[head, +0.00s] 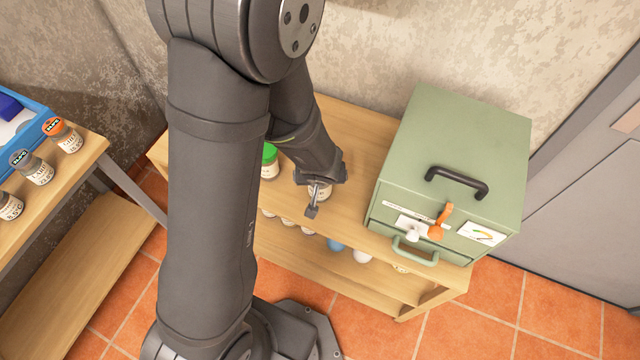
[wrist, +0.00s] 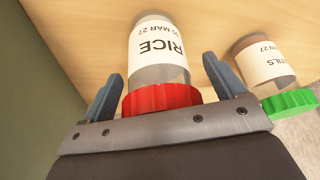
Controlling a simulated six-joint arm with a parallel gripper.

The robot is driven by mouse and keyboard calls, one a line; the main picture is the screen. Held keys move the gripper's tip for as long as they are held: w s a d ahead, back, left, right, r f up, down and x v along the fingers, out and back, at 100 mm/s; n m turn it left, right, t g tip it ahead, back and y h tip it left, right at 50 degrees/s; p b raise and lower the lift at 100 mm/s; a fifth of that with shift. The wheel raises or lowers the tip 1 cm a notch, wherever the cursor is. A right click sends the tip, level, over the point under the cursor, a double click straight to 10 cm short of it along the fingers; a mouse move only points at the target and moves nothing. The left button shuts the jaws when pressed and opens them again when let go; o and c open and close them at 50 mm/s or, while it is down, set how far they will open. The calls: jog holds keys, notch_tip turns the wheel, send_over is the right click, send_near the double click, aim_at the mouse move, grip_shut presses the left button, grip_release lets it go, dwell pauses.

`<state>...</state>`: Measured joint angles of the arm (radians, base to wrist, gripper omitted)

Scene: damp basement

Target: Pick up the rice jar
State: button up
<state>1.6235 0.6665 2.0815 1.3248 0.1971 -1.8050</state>
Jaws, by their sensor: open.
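The rice jar (wrist: 157,68) is clear with a red lid and a white label reading RICE and a date. In the wrist view it lies between the two fingers of my gripper (wrist: 162,72), which are open, one on each side with small gaps. The red lid is close to the gripper's palm; I cannot tell whether it touches. In the head view my gripper (head: 314,203) is over the wooden shelf top and hides most of the jar, leaving a pale bit of it (head: 320,192).
A green-lidded jar (wrist: 268,68), label ending in "TILS", stands close by; it also shows in the head view (head: 269,163). A green metal cabinet (head: 455,150) stands at right on the shelf unit (head: 355,140). Several jars and a blue tray (head: 28,135) are on the left table.

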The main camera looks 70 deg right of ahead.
jog(key=shift+d+f, duration=0.1)
jog(key=c, duration=1.3)
jog(key=shift+r, duration=0.25)
